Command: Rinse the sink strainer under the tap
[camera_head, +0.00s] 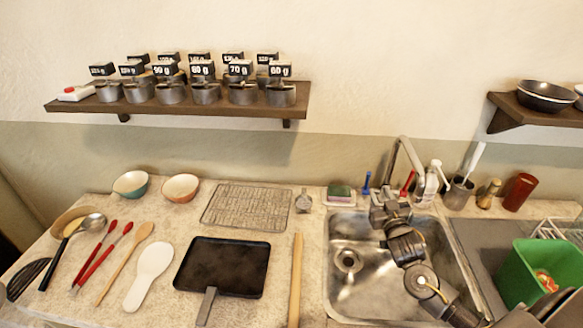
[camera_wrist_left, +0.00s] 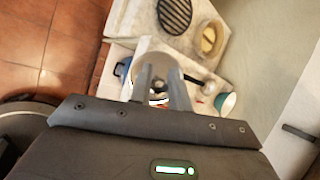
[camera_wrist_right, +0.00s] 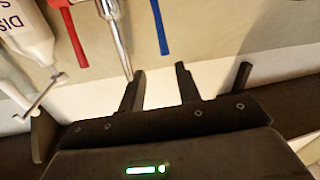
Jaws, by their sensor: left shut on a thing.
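The tap (camera_head: 405,150) arches over the metal sink (camera_head: 335,300), with a blue lever (camera_head: 366,184) on its left and a red lever (camera_head: 408,184) on its right. My right gripper (camera_head: 384,194) is above the sink's back edge, in front of the tap. In the right wrist view its fingers (camera_wrist_right: 160,88) are apart and empty, with the blue lever (camera_wrist_right: 160,25) and red lever (camera_wrist_right: 69,30) beyond them. My left gripper (camera_wrist_left: 162,82) is shut on a round metallic thing (camera_wrist_left: 158,48), probably the sink strainer, partly hidden by the fingers. A drain (camera_head: 348,262) shows in the sink.
A sponge (camera_head: 341,193) and soap bottle (camera_head: 431,185) stand behind the sink, with a utensil cup (camera_head: 459,192) to the right. A green bin (camera_head: 515,285) is at the right. A black pan (camera_head: 222,265) and several utensils cover the left counter.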

